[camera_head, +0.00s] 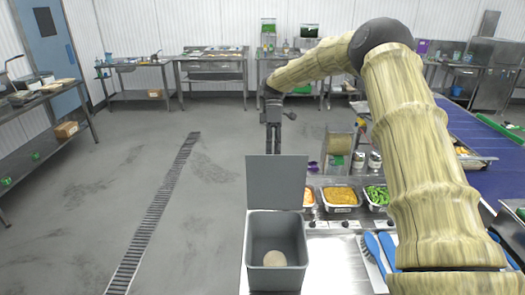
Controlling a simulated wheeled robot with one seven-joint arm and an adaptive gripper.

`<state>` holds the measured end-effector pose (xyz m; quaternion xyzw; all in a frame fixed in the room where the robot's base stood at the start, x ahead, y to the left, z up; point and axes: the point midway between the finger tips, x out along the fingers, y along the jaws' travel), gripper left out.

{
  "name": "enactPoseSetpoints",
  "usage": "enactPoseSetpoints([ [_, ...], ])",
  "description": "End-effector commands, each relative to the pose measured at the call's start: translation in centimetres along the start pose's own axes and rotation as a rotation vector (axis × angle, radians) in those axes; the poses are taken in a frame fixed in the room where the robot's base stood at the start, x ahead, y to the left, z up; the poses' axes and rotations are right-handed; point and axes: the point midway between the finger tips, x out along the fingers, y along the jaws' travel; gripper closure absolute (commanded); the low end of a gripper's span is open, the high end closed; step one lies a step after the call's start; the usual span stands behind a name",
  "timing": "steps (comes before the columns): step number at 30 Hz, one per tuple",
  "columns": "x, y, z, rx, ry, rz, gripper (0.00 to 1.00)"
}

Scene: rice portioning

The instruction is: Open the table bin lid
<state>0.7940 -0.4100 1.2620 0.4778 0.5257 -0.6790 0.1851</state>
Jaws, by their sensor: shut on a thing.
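The table bin (277,231) is a grey square box at the front edge of the steel table, in the lower middle of the head view. Its grey lid (276,183) stands upright at the back of the bin, so the bin is open. A round pale thing (274,259) lies inside on the bottom. My gripper (273,150) points down at the lid's top edge, with its dark fingers close together. It is shut on the lid, though the contact is small and hard to make out.
Steel trays with yellow food (341,197) and green food (376,195) stand right of the lid. A blue conveyor (480,150) is further right. The floor at left is clear.

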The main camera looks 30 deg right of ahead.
Motion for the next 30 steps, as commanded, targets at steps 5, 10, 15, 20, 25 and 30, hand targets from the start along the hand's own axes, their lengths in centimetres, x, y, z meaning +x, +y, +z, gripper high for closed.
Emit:
enactPoseSetpoints([
  [5, 2.08, 1.17, 1.07, 0.013, -0.006, -0.016, 1.00],
  [10, 2.09, 1.25, 1.14, 0.014, -0.006, -0.016, 1.00],
  [15, 2.10, 1.26, 1.07, 0.014, -0.007, -0.016, 1.00],
  [20, 2.11, 1.26, 1.04, 0.014, -0.007, -0.016, 0.77],
  [25, 2.06, 1.24, 1.04, 0.013, -0.007, -0.016, 0.58],
  [30, 1.91, 1.18, 1.05, 0.013, -0.007, -0.015, 0.51],
])
